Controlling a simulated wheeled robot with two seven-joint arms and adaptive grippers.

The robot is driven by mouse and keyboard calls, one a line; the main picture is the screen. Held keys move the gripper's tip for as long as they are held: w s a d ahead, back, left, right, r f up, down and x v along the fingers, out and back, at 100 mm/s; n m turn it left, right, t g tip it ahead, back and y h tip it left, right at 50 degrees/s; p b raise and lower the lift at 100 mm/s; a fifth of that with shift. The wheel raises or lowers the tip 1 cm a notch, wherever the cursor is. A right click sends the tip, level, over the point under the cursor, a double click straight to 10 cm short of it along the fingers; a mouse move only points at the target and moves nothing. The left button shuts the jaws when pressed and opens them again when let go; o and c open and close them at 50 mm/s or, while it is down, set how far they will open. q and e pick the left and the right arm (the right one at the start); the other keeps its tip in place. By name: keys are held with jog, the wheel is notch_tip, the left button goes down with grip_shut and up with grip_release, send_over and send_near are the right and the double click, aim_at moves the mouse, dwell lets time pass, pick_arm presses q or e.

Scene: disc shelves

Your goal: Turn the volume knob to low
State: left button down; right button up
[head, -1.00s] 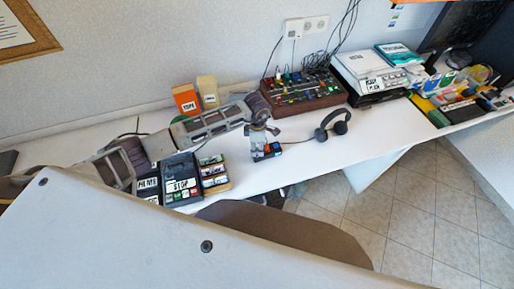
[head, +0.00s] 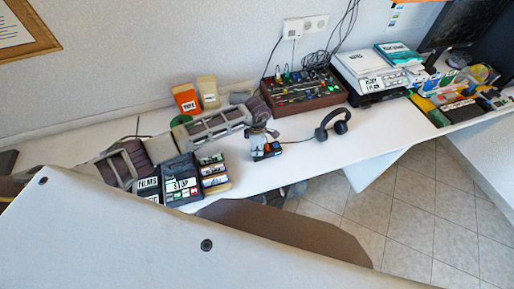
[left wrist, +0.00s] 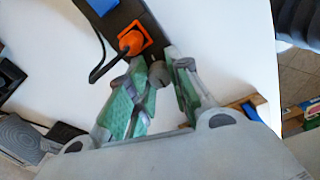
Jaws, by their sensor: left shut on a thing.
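The volume knob (left wrist: 158,74) is a small grey round knob on a dark box (left wrist: 118,14) with an orange socket and plug, seen in the left wrist view. My left gripper (left wrist: 161,80) has its green-padded fingers on either side of the knob and is shut on it. In the head view, my left gripper (head: 264,146) reaches down over the small box (head: 268,155) near the table's front edge; the knob is hidden there. The knob's markings cannot be read. My right gripper is not in view.
Black headphones (head: 333,124) lie right of the box. A mixer (head: 302,92) stands behind it, and a white-topped device (head: 371,72) stands farther right. Black cases (head: 181,180) stand to the left. A black cable (left wrist: 98,58) runs from the orange plug.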

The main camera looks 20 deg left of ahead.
aim_at(257, 150)
pick_arm(q)
jog(key=shift+n, duration=0.4)
jog(key=shift+n+b, duration=0.3)
jog(key=shift+n, duration=0.8)
jog(key=c, duration=1.3)
grip_release()
jog(key=shift+o, duration=0.2)
jog(key=shift+r, duration=0.15)
notch_tip(257, 150, up, 12)
jog(key=shift+s+f, duration=0.1)
jog(key=shift+f, duration=0.1)
